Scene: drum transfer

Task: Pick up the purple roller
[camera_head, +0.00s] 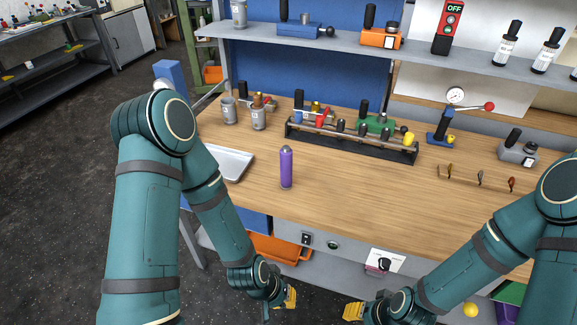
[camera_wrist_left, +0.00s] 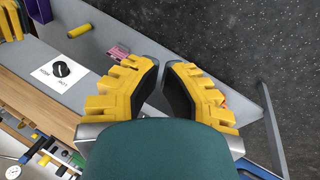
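The purple roller (camera_head: 286,168) stands upright on the wooden workbench (camera_head: 350,195), left of its middle and near the front, with a grey top. Nothing touches it. My left gripper (camera_head: 290,298) is below and in front of the bench edge, well away from the roller. In the left wrist view its two yellow fingers (camera_wrist_left: 162,75) stand apart with dark pads and nothing between them. My right gripper (camera_head: 352,311) is also low in front of the bench, only partly seen; its fingers do not show clearly. The roller is not visible in the left wrist view.
A grey tray (camera_head: 234,165) lies left of the roller, and metal cans (camera_head: 258,117) stand behind it. A black rack (camera_head: 350,145) with tools is behind right. A shelf (camera_head: 350,42) hangs above. An orange bin (camera_head: 280,249) sits below.

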